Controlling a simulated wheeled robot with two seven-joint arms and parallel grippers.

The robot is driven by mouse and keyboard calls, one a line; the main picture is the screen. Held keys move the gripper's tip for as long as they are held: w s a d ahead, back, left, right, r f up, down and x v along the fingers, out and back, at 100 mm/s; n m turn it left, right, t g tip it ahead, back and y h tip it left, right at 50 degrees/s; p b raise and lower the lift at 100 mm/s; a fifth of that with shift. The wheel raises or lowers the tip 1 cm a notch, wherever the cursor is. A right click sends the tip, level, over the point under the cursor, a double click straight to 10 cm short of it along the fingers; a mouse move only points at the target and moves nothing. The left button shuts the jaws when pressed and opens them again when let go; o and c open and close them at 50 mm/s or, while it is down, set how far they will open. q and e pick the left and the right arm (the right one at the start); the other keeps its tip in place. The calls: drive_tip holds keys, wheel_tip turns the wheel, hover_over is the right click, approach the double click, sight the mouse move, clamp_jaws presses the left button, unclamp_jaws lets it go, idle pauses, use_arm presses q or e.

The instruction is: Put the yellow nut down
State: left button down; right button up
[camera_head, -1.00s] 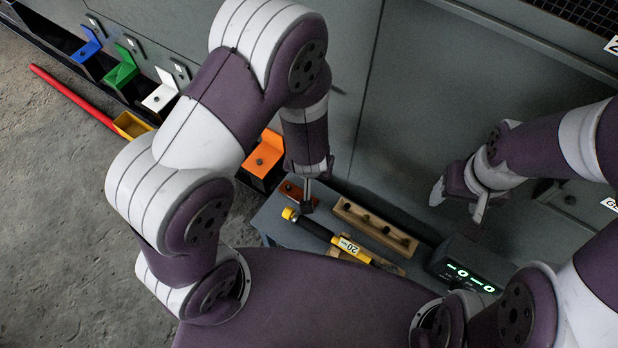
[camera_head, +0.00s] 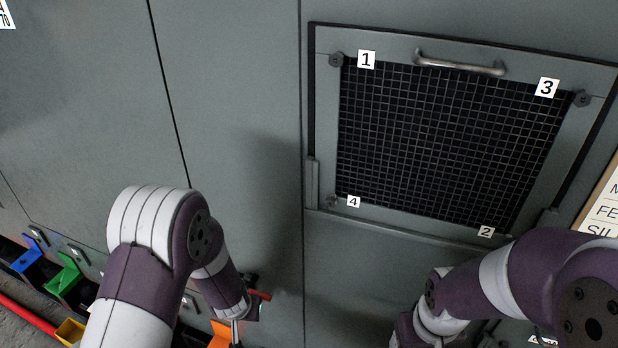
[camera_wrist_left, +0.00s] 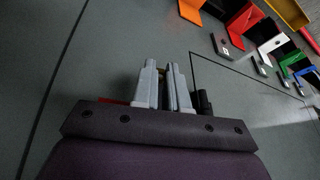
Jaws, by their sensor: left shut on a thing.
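My left gripper (camera_wrist_left: 166,88) points away from its camera in the left wrist view, with its fingers close together. A small yellowish-brown bit (camera_wrist_left: 162,71) shows between the fingertips; it fits the yellow nut, but the fingers hide most of it. In the head view my left gripper (camera_head: 236,333) hangs down at the bottom edge, in front of the grey cabinet, and its fingertips are cut off. The right wrist is at the bottom of the head view; its fingers are out of frame.
Coloured bins line the cabinet's foot: blue (camera_head: 28,259), green (camera_head: 67,275), yellow (camera_head: 70,331) and orange (camera_head: 220,338). The left wrist view also shows red (camera_wrist_left: 244,18) and white (camera_wrist_left: 272,43) bins. A mesh panel (camera_head: 450,140) with numbered corners is at upper right.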

use_arm(q)
drive_tip(key=a, duration=0.3)
drive_tip(key=shift+a+r+n, duration=0.15)
drive_tip(key=shift+n, duration=0.25)
use_arm(e)
drive_tip(key=shift+s+r, duration=0.1)
drive_tip(key=shift+r, duration=0.55)
use_arm(q)
drive_tip(key=s+d+f+b, duration=0.2)
drive_tip(key=s+d+b, duration=0.3)
drive_tip(key=s+d, duration=0.2)
drive_tip(key=shift+s+d, duration=0.35)
drive_tip(key=shift+d, duration=0.35)
use_arm(e)
wheel_tip(320, 180, down, 5)
drive_tip(key=shift+f, duration=0.2)
drive_tip(key=shift+f, duration=0.1)
